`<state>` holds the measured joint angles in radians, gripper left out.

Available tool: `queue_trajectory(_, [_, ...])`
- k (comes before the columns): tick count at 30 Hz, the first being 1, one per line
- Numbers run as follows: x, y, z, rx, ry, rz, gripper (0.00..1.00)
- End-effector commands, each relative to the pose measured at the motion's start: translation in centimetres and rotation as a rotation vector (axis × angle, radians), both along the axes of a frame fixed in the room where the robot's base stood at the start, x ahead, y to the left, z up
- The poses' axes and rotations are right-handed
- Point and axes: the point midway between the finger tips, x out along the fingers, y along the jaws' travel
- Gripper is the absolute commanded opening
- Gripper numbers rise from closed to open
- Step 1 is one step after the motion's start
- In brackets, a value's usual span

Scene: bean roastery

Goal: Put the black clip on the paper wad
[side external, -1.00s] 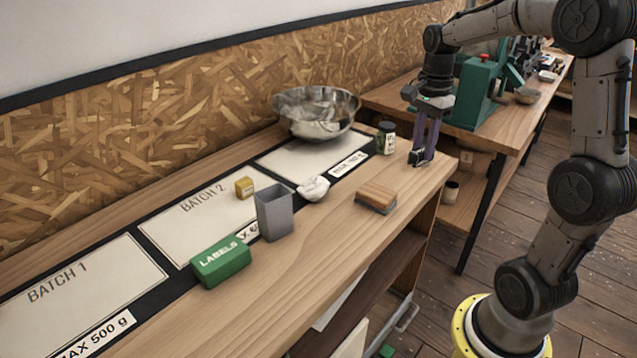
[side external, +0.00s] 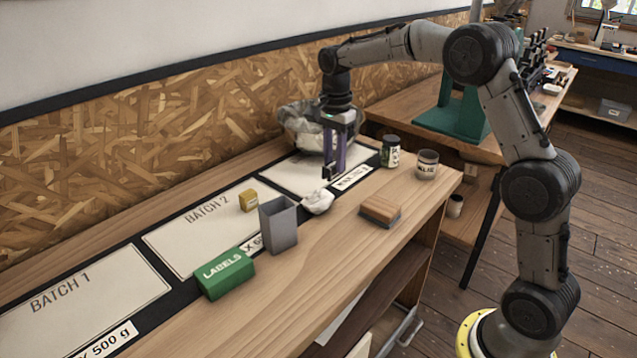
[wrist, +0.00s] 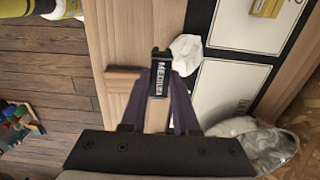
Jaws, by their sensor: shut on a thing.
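The black clip (side external: 328,172) is between the fingertips of my gripper (side external: 335,165), which is shut on it. In the wrist view, the clip (wrist: 160,75) shows a label on its face, between the purple fingers (wrist: 161,98). The paper wad (side external: 318,202) is a crumpled white lump on the bench, at the lower edge of the pale panel area. In the side view the clip hangs above the wad, slightly to its right, with a gap between them. In the wrist view the wad (wrist: 186,53) lies just right of the clip.
A grey bin (side external: 279,225) and a green labels box (side external: 225,274) stand left of the wad. A wooden block (side external: 380,211) lies to its right. A metal bowl (side external: 292,124), a dark jar (side external: 390,153) and a tin (side external: 427,165) stand farther back. Bare bench lies in front.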

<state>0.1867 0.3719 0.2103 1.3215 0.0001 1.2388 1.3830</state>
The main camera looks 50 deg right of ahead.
Motion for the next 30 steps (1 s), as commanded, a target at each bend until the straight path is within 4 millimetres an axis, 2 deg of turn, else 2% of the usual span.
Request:
queue_trajectory(1, [1.1, -0.2, -0.6, 0.0, 0.001, 0.0, 0.0])
queue_trajectory(6, [3.5, -0.7, -3.7, 0.0, 0.002, 0.0, 0.0])
queue_trajectory(11, [4.9, -1.0, -5.3, 0.0, -0.001, -0.001, 0.0])
queue_trajectory(17, [5.6, -1.1, -6.2, 0.0, 0.0, -0.001, 0.0])
queue_trajectory(24, [5.7, -1.1, -9.2, 0.0, 0.001, 0.0, 0.0])
queue_trajectory(30, [5.7, -1.1, -9.4, 0.0, -0.001, 0.0, 0.0])
